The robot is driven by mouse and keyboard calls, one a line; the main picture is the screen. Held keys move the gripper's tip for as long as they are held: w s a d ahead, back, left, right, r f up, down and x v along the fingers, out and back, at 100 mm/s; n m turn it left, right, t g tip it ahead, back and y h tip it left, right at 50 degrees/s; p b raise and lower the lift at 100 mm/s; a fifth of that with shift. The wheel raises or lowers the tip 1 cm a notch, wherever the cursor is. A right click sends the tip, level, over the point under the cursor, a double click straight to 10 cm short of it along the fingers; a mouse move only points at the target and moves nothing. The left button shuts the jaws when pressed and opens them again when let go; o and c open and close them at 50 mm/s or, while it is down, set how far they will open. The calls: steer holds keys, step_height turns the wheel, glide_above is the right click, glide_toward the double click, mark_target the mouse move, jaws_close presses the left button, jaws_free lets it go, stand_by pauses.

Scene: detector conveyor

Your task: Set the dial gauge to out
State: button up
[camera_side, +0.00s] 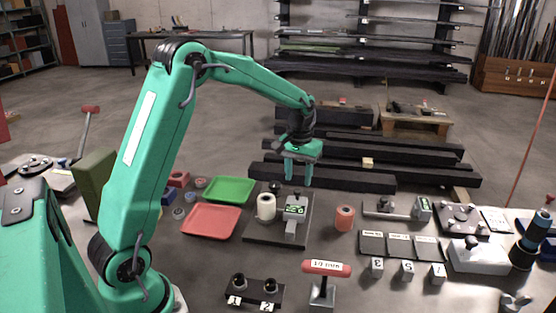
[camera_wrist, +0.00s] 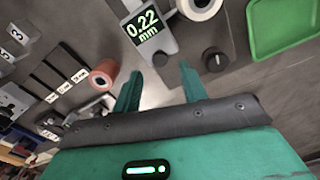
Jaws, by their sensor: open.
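The dial gauge (camera_side: 295,208) is a grey block with a lit green display on a dark base plate (camera_side: 262,239). In the wrist view the dial gauge (camera_wrist: 150,32) reads 0.22 mm. A white roll (camera_side: 266,207) stands beside it; the roll also shows in the wrist view (camera_wrist: 197,6). A black round knob (camera_wrist: 215,60) is on the same plate. My gripper (camera_side: 298,181) is open and empty, above the plate's far side, fingers pointing down. In the wrist view my gripper (camera_wrist: 160,72) has its fingertips near the gauge's end, apparently apart from it.
A green tray (camera_side: 229,190) and a red tray (camera_side: 211,220) lie left of the plate. An orange roll (camera_side: 345,218) stands to its right. Dark beams lie behind.

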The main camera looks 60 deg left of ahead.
mark_target(298, 190)
steer(key=shift+f, duration=1.9)
jaws_close()
